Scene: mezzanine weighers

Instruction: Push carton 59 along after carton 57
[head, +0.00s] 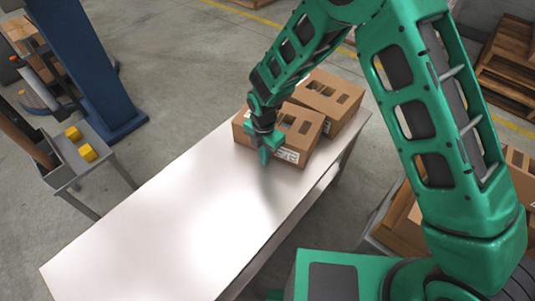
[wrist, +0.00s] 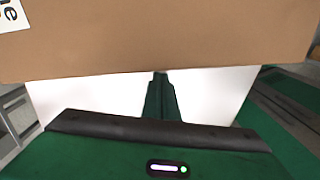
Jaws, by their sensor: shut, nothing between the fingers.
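Two brown cartons with cut-outs in their tops stand at the far end of a pale table (head: 170,215). The nearer carton (head: 298,128) has a white label low on its side; the farther carton (head: 345,98) stands right behind it. I cannot read a number on either, so I cannot tell which is 59. My gripper (head: 264,156) is shut and empty, pointing down at the near face of the nearer carton. In the wrist view a carton face (wrist: 170,40) fills the top, and the shut fingers (wrist: 160,78) reach its lower edge. Whether they touch is unclear.
The table's near part is bare. At left stand a blue post (head: 75,60) and a small grey stand (head: 95,165) with yellow blocks (head: 87,152). Wooden pallets (head: 510,65) lie at the upper right. More cartons (head: 405,220) are at the right, partly behind my arm.

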